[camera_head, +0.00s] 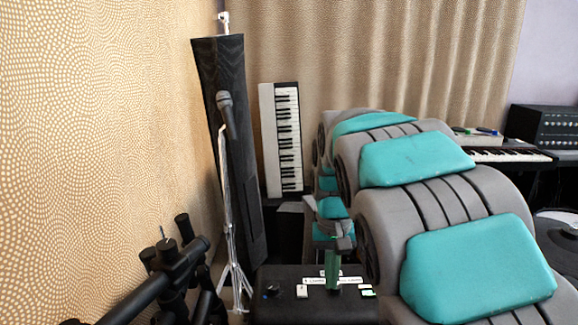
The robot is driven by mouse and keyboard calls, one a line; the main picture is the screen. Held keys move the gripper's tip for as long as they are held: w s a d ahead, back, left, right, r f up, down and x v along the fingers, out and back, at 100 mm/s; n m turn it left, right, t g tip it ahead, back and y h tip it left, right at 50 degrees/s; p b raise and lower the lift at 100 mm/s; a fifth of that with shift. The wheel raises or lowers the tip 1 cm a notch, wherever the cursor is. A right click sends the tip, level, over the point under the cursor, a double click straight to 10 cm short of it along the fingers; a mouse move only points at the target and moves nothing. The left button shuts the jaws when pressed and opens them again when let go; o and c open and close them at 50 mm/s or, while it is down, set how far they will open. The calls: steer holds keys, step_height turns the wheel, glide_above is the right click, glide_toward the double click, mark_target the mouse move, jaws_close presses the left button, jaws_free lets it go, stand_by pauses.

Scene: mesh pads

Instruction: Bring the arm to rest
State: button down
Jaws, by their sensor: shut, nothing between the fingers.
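My grey and teal arm fills the right half of the view. It runs from the lower right corner back toward the middle. My gripper (337,240) is small at the far end of the arm, just right of the picture's centre line. It is shut and holds nothing. It appears in front of or above a black box with white labels (290,305); I cannot tell the gap between them. The nearer arm links hide part of the floor and of what stands behind them.
A microphone (225,104) on a white stand is before a tall dark panel (240,185). An upright keyboard (287,140) leans at the curtain (360,50). Black rack clamps (165,265) fill the lower left. Another keyboard (505,155), a black amplifier (545,130) and a round pad (562,217) are right.

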steer(key=s+d+f, duration=0.2)
steer(key=s, duration=0.8)
steer(key=s+d+f+g, duration=0.1)
steer(key=s+d+f, duration=0.1)
steer(key=s, duration=0.8)
steer(key=s+d+f, duration=0.2)
steer(key=s+f, duration=0.1)
steer(key=s, duration=0.7)
steer(key=shift+n, duration=0.3)
steer(key=c, duration=1.6)
jaws_free()
